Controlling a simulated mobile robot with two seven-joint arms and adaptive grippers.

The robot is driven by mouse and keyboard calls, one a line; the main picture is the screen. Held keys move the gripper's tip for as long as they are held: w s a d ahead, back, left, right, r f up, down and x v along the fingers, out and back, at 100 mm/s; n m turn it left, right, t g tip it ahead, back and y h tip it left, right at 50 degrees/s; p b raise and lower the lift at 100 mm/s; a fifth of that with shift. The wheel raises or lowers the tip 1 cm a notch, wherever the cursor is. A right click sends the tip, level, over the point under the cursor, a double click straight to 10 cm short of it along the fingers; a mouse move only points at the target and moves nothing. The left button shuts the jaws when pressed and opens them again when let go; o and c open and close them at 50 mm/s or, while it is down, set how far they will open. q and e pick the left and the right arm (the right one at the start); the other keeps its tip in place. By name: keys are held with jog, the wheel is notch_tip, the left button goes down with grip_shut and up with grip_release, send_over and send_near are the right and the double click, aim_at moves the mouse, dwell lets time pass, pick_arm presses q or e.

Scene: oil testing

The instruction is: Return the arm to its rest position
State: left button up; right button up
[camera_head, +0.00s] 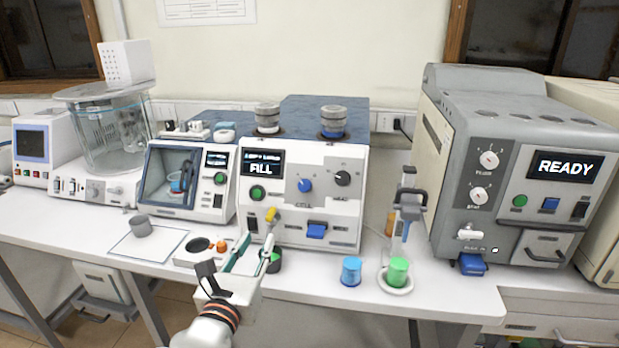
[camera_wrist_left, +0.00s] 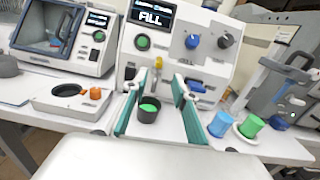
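My left gripper (camera_head: 255,243) reaches in from the bottom in the head view, in front of the white machine with the FILL display (camera_head: 300,190). In the left wrist view its two teal fingers (camera_wrist_left: 154,88) stand apart, with nothing gripped. A dark cup with green contents (camera_wrist_left: 149,110) shows between the fingers, with gaps on both sides. In the head view this cup (camera_head: 275,262) stands at the machine's front below a yellow nozzle (camera_head: 271,214), partly hidden by the fingers. My right gripper is in neither view.
A blue cup (camera_head: 351,271) and a green cup on a white dish (camera_head: 397,287) stand to the right. A grey stand (camera_head: 407,205) rises behind them. A grey machine reading READY (camera_head: 490,170) is further right. A grey cup (camera_head: 141,226) and a white holder (camera_head: 188,254) lie left.

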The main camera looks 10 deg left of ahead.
pick_arm(q)
jog(key=s+d+f+n+g+h, duration=0.1)
jog(key=s+d+f+n+g, duration=0.2)
jog(key=f+n, duration=0.65)
jog(key=s+d+f+n+g+h, duration=0.15)
jog(key=s+f+n, duration=0.45)
jog(key=f, duration=0.7)
jog(key=s+a+f+n+g, duration=0.1)
jog(key=s+a+f+n, duration=0.1)
jog(key=s+f+n, duration=0.4)
jog(key=s+a+f+n+g, duration=0.1)
jog(key=s+a+f+n, duration=0.2)
jog(key=s+f+n, duration=0.3)
jog(key=n, duration=0.4)
jog(key=shift+a+f, duration=0.25)
jog(key=shift+f, duration=0.05)
jog(key=shift+s+g, duration=0.1)
jog(key=shift+g, duration=0.15)
